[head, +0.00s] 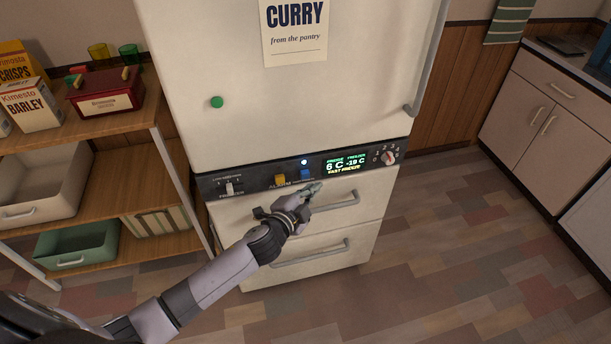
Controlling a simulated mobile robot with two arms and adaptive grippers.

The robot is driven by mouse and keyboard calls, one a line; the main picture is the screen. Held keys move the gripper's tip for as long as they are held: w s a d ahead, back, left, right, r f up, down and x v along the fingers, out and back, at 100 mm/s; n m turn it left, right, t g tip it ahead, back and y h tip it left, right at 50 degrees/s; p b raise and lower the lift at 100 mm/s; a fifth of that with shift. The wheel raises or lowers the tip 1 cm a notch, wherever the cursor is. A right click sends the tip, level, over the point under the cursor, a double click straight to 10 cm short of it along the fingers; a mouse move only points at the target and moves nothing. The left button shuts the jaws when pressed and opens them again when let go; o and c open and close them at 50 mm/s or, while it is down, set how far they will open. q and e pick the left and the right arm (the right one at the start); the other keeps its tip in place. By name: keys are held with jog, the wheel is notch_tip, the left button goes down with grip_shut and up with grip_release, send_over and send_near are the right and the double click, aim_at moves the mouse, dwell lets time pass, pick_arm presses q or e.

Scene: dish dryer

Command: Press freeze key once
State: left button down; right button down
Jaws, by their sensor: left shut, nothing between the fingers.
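The white fridge has a dark control strip (260,179) across its middle. On the strip, a blue key (306,173) sits under a lit blue-white light (304,162). A yellow key (280,180) is to its left, over a label that seems to read "ALARM". The display (345,163) reads 6 C and -19 C with "FAST FREEZE" below. My left gripper (313,188) is shut and empty, its tips just below the blue key; I cannot tell whether they touch the strip. My right gripper is not in view.
A slider switch (229,188) is at the strip's left and a round dial (388,157) at its right. Drawer handles (312,254) stick out below. A wooden shelf (120,130) with boxes and bins stands left. Floor at right is clear.

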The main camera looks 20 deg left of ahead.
pick_arm(q)
jog(key=shift+s+d, duration=0.5)
jog(key=shift+s, duration=0.25)
jog(key=shift+s+d, duration=0.45)
jog(key=shift+s, duration=0.25)
jog(key=s+a+f+n+g+y+p, duration=0.1)
jog(key=s+a+f+n+g, duration=0.1)
jog(key=s+f, duration=0.5)
jog(key=s+a+f+n+g, duration=0.2)
jog(key=s+a+f+g, duration=0.1)
jog(key=f, duration=0.8)
jog(key=s+a+f+n+g+y+p, duration=0.15)
jog(key=s+f, duration=0.35)
jog(key=f, duration=0.5)
jog(key=s+f+n+g, duration=0.2)
jog(key=s+f, duration=0.3)
jog(key=s, duration=0.6)
jog(key=s+f+n+g, duration=0.1)
jog(key=s+f+g, duration=0.2)
jog(key=s, duration=0.8)
jog(key=s+a+f+n+g, duration=0.1)
jog(key=s+f, duration=0.5)
jog(key=s, duration=0.6)
jog(key=shift+f+n+g, duration=0.4)
jog(key=shift+n+g, duration=0.45)
jog(key=shift+a, duration=0.1)
